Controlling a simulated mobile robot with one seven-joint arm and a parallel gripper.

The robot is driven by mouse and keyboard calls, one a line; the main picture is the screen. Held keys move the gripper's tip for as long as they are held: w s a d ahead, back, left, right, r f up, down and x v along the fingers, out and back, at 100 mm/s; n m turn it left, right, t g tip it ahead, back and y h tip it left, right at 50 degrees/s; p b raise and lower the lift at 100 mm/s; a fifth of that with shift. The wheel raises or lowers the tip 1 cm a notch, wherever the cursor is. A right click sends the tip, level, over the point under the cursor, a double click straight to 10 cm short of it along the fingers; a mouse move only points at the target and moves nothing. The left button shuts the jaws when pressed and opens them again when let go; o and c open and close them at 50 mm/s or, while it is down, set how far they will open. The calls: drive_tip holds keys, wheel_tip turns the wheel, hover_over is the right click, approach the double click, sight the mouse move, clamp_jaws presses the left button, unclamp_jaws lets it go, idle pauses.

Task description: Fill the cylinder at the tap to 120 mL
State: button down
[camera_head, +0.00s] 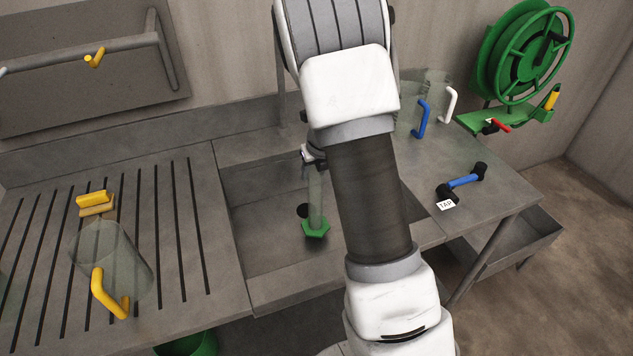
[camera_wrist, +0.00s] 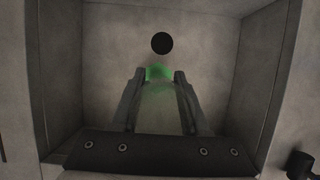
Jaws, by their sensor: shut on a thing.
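The clear cylinder (camera_head: 316,195) with a green six-sided base (camera_head: 316,229) is upright in the sink. In the wrist view its green base (camera_wrist: 160,72) shows beyond my fingers. My gripper (camera_head: 314,156) is shut on the cylinder's upper part; the two fingers also flank it in the wrist view (camera_wrist: 159,95). Whether the base touches the sink floor, I cannot tell. No water or level can be made out in the cylinder. The tap's blue lever (camera_head: 463,181), with black ends and a "TAP" label (camera_head: 446,204), is on the right counter. The spout is not discernible.
A clear jug with a yellow handle (camera_head: 108,293) and a yellow brush (camera_head: 95,200) are on the slotted drainboard at left. Jugs with blue (camera_head: 421,118) and white (camera_head: 451,105) handles stand at the back right. A green hose reel (camera_head: 488,62) hangs on the wall. The sink drain (camera_wrist: 162,43) is dark.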

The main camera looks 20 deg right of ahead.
sight(315, 194)
drive_tip(key=shift+d+f+b, duration=0.2)
drive_tip(key=shift+f+b, duration=0.1)
drive_tip(key=shift+f, duration=0.6)
drive_tip(key=shift+d+f+b, duration=0.2)
drive_tip(key=shift+f+b, duration=0.1)
drive_tip(key=shift+f, duration=0.55)
drive_tip(key=shift+f, duration=0.15)
drive_tip(key=shift+c, duration=2)
unclamp_jaws()
